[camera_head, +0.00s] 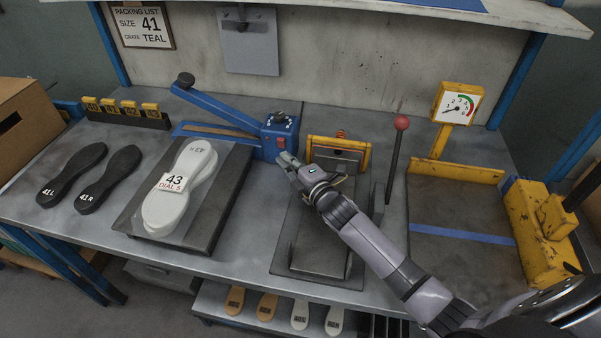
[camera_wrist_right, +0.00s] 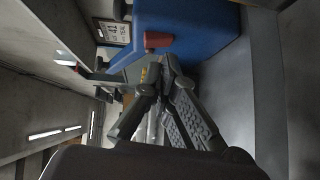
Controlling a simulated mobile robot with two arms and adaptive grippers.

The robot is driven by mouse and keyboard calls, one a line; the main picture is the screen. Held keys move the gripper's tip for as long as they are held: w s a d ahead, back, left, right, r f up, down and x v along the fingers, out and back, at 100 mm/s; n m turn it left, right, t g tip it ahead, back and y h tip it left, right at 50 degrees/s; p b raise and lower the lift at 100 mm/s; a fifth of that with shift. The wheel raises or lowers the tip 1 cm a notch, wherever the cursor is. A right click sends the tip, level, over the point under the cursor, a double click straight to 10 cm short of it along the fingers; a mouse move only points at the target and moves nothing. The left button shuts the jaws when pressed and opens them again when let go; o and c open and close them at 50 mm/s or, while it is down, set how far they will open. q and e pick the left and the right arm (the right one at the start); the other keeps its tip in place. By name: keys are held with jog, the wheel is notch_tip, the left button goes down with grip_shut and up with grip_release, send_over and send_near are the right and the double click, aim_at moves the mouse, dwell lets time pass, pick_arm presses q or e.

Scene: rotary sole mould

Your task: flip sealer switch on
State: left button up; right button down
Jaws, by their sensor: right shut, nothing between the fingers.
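The blue sealer (camera_head: 268,133) stands at the back middle of the bench, its long blue arm (camera_head: 222,108) raised toward the back left. A red switch (camera_head: 281,143) sits on the front of its blue box. In the right wrist view the blue box (camera_wrist_right: 195,32) fills the top, with the red switch (camera_wrist_right: 157,40) sticking out from it. My right gripper (camera_head: 286,160) is shut and empty, just in front of and below the switch. Its fingertips (camera_wrist_right: 163,75) appear close to the switch; I cannot tell whether they touch. My left gripper is not in view.
A grey mould plate (camera_head: 214,222) with a white sole and a "43 DIAL 5" card lies left of the sealer. Right of my gripper stand a yellow-framed press (camera_head: 363,160), a red-knobbed lever (camera_head: 401,123) and a yellow gauge (camera_head: 458,104). Dark soles (camera_head: 72,176) lie far left.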

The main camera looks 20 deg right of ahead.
jog(key=v, duration=0.8)
jog(key=shift+s+d, duration=0.1)
jog(key=shift+s, duration=0.2)
